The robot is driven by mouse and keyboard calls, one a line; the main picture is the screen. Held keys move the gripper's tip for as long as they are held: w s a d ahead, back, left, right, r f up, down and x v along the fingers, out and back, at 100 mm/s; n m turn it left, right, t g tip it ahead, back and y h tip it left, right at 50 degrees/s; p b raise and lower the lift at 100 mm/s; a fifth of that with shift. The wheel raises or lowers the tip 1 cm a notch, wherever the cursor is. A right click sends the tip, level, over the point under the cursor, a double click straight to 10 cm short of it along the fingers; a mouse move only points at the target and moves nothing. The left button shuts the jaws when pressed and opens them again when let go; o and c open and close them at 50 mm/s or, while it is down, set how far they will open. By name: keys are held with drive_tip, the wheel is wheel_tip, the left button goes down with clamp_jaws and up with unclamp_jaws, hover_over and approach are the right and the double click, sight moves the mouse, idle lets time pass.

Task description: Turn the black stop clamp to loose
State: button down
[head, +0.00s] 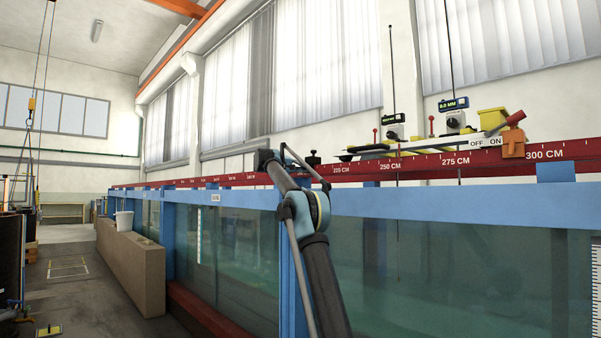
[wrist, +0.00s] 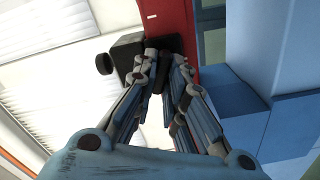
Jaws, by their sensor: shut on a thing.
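The black stop clamp (head: 313,159) sits on the red rail in the head view, a dark block with a round knob on top. In the wrist view the clamp (wrist: 128,47) is at the top, against the red rail, with its round knob out to the left. My gripper (wrist: 165,62) reaches its right part in the wrist view, shut on a dark part of it. The fingers cover much of that part, so its angle cannot be told. In the head view my arm hides the fingertips.
The red rail (head: 357,169) with its centimetre scale runs above the blue frame (head: 450,209) and glass wall. To the right stand gauges with displays (head: 453,104), an OFF/ON plate (head: 486,142) and an orange piece (head: 513,142). A white bucket (head: 124,221) stands at left.

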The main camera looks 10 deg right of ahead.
drive_tip(key=c, duration=1.6)
unclamp_jaws()
drive_tip(key=shift+c, duration=0.2)
drive_tip(key=v, duration=1.1)
drive_tip(key=shift+s+a, duration=0.15)
drive_tip(key=shift+a, duration=0.25)
drive_tip(key=shift+f, duration=0.15)
